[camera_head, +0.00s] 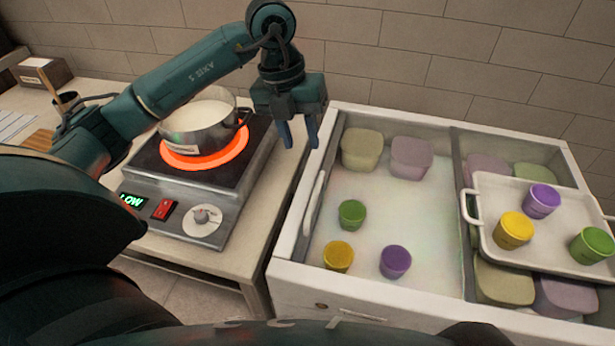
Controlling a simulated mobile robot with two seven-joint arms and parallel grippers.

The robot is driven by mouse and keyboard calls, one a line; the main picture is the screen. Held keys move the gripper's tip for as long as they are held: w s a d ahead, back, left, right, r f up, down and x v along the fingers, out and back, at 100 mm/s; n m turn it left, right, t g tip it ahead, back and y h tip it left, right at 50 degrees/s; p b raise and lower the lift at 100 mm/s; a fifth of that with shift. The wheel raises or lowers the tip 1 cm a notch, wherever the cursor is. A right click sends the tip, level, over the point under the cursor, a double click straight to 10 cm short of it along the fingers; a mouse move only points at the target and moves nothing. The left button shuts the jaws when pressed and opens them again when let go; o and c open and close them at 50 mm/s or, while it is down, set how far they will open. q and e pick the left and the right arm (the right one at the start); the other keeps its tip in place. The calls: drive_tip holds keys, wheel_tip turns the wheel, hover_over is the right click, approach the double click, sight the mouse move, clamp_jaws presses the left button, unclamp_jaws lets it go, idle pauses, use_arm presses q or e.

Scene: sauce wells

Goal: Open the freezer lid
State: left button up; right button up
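The white chest freezer (345,283) stands at the right. Its lid (360,215) looks like a pale, hazy glass panel over the left half, with a white handle (313,204) along the left side. It looks closed. A green cup (352,214), a yellow cup (338,256) and a purple cup (395,261) show vividly in this panel's area; I cannot tell for sure whether they stand on it or below it. My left gripper (299,134) points down, open and empty, near the freezer's back left corner, apart from the handle. My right gripper is not in view.
A white tray (480,226) with three cups sits over the freezer's right half. Hazy tubs (361,149) show at the back. Left, a pot (200,125) stands on a glowing hot plate (180,205). A brick wall (450,60) stands behind.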

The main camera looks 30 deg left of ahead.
sight(315, 193)
use_arm(q)
drive_tip(key=d+f, duration=0.1)
drive_tip(key=f, duration=0.7)
drive_tip(key=d+f+p, duration=0.1)
drive_tip(key=f, duration=0.3)
drive_tip(key=shift+w+d+f, duration=0.25)
drive_tip(key=shift+d+f, duration=0.05)
drive_tip(key=shift+f, duration=0.1)
clamp_jaws()
